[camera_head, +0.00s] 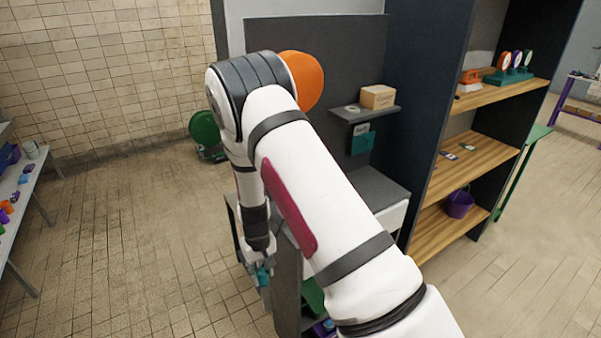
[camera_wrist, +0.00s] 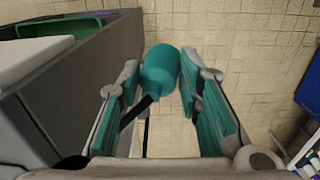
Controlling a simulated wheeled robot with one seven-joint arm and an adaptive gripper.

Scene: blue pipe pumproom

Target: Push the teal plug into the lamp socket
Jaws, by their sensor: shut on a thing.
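The teal plug (camera_wrist: 160,72) is between the two fingers of my gripper (camera_wrist: 162,80) in the wrist view, held at the fingertips. A dark strip, perhaps its cord, runs from its near end. In the head view my gripper (camera_head: 258,258) points down beside the left side of a grey cabinet, with a teal piece (camera_head: 263,276) at its tips. I cannot make out the lamp socket in either view. An orange round thing (camera_head: 303,80) is partly hidden behind my arm; I cannot tell whether it is the lamp.
The grey cabinet (camera_wrist: 70,105) stands close to the left of my gripper, with a green bin (camera_wrist: 60,27). A wall shelf (camera_head: 364,113) holds a box (camera_head: 378,97). Wooden shelves (camera_head: 470,165) stand at the right, a table (camera_head: 22,190) at the left. The tiled floor between is mostly clear.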

